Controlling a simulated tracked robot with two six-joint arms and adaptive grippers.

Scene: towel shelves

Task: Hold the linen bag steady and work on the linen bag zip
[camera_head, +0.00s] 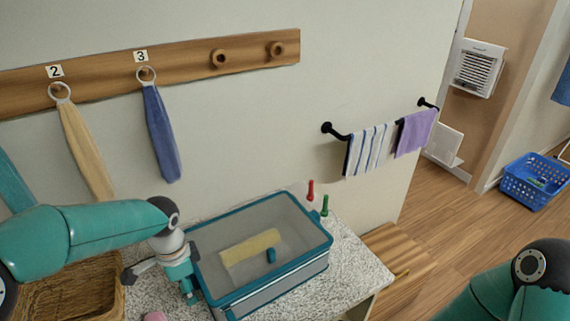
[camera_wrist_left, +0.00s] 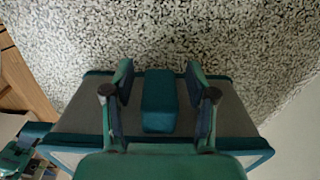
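The linen bag (camera_head: 268,289) is a grey box shape with teal edges on the speckled counter. Through its see-through top shows a yellow roll (camera_head: 245,248). A small teal piece (camera_head: 271,255) is near the middle of the top; I cannot tell if it is the zip pull. My left gripper (camera_head: 188,291) is at the bag's left end. In the left wrist view my left gripper (camera_wrist_left: 160,88) has its fingers apart, one on each side of a teal tab (camera_wrist_left: 160,100) on the bag (camera_wrist_left: 84,119), with gaps showing. My right gripper is out of view; only part of my right arm shows.
A red peg (camera_head: 310,190) and a green peg (camera_head: 325,206) stand at the bag's back right corner. A wicker basket (camera_head: 75,290) is left of the bag. The speckled counter (camera_head: 345,262) is bare to its right. Towels hang on the wall behind.

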